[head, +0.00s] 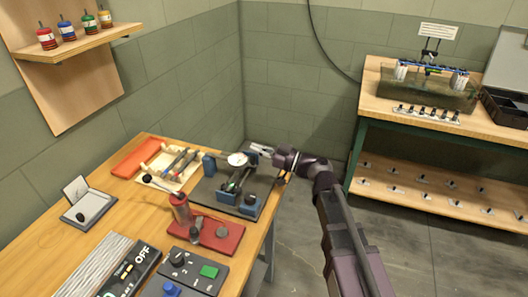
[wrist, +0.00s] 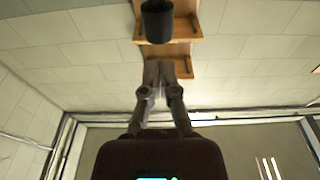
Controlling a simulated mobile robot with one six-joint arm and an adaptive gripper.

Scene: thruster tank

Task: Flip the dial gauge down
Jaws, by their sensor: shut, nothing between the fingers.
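The dial gauge (head: 238,159) has a round white face and sits at the back of a dark grey fixture plate (head: 208,197) near the table's far right corner. Its face looks up toward the head camera. My gripper (head: 256,149) is just right of and behind the gauge, with its fingers pointing left. The gap between fingers and gauge is too small to judge. In the wrist view my gripper (wrist: 167,66) shows its fingers together and empty. The gauge cannot be made out in that view.
Blue blocks (head: 249,205) stand on the plate around a dark shaft. A red base (head: 215,234) with a cylinder lies in front, and a cream tray (head: 160,186) of tools lies left. A workbench (head: 375,97) stands at right. A dark cylinder (wrist: 157,22) appears ahead in the wrist view.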

